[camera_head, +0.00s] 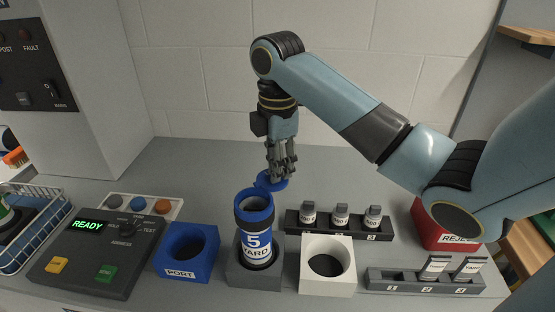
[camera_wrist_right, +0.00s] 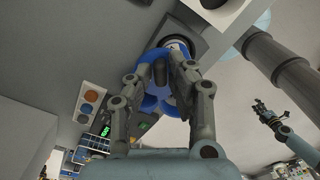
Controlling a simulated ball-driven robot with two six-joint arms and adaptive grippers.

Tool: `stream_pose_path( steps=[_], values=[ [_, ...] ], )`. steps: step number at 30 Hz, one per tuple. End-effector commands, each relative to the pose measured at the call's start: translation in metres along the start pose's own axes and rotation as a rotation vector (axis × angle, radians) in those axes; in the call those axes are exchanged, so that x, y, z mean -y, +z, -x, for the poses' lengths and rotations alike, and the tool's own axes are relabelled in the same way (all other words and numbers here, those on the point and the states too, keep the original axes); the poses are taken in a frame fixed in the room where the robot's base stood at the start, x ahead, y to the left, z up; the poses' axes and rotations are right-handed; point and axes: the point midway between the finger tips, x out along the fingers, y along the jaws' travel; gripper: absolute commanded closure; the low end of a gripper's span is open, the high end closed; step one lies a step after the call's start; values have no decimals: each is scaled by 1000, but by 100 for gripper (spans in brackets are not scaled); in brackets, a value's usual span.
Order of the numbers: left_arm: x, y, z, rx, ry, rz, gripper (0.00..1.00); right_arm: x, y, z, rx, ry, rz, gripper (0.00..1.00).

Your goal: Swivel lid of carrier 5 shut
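Carrier 5 is a blue tube with a white label reading 5 and YARD (camera_head: 257,244). It stands upright in a grey holder block (camera_head: 240,275). Its blue lid (camera_head: 268,184) is swung open at the rear of the mouth; blue parts of the carrier also show in the wrist view (camera_wrist_right: 150,103). My right gripper (camera_head: 281,178) points down at the lid, its fingers drawn together. Whether the fingertips touch the lid is unclear. My left gripper (camera_wrist_right: 262,108) shows small at the right of the wrist view, its finger opening too small to judge.
A blue PORT ring (camera_head: 188,250) stands left of the carrier and a white holder (camera_head: 328,265) right. Behind the white holder is a rack of small vials (camera_head: 340,221). A READY control panel (camera_head: 95,250) and red reject bin (camera_head: 432,230) flank these. The bench behind the lid is clear.

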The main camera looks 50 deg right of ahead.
Motion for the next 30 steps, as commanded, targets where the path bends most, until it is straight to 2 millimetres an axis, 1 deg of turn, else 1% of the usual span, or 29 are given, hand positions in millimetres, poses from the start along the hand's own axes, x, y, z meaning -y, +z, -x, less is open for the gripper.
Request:
stream_pose_path(
  steps=[1,3,4,8,17,23,30],
  values=[
    [-2,-4,0,-6,3,1,60,0,0,0,0,0,0,90],
    [-4,-8,0,-13,5,2,60,0,0,0,0,0,0,99],
    [-5,-10,0,-16,5,3,60,0,0,0,0,0,0,100],
    [-5,-14,0,-22,6,3,60,0,0,0,0,0,0,100],
    [-5,-11,0,-17,5,3,60,2,0,0,0,0,-42,100],
    [-3,-8,0,-13,3,2,60,8,0,0,1,0,-152,100],
    [-2,-8,0,-12,2,1,60,18,-3,0,0,0,-363,100]
  ],
)
